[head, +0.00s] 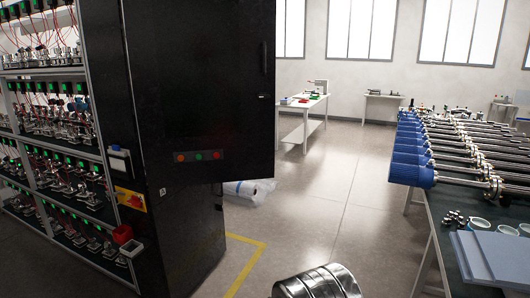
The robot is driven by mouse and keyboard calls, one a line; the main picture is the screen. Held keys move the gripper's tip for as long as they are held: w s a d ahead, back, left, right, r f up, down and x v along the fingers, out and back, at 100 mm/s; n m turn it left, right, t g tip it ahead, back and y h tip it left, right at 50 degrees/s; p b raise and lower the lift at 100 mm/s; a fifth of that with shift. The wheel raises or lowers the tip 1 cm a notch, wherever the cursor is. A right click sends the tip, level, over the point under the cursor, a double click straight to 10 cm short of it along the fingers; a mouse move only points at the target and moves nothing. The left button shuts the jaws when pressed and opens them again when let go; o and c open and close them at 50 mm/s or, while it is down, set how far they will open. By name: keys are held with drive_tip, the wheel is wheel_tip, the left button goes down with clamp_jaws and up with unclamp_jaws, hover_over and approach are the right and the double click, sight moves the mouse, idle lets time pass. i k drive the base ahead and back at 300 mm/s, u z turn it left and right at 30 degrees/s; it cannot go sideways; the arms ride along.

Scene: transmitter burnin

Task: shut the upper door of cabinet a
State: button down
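A tall black cabinet (185,235) stands left of centre, with a small light label like an "A" on it. Its upper door (200,80) is a large black panel with red and green buttons low on it and a handle (264,57) near its right edge. The door's right side and lower edge jut out past the lower cabinet front, so it looks swung open. How wide it stands open is hard to tell, and its top is cut off by the frame. The lower door (207,240) looks closed. My gripper is not in view.
A rack (50,140) of small devices stands against the cabinet's left. A shiny metal rounded body (318,283) shows at the bottom edge. A table (437,240) with blue-ended tubes stands at right. Clear plastic wrap (248,190) lies behind the cabinet. The middle floor is clear.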

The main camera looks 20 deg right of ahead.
sight(200, 68)
drive_tip(key=i, duration=1.5)
drive_tip(key=u, duration=0.65)
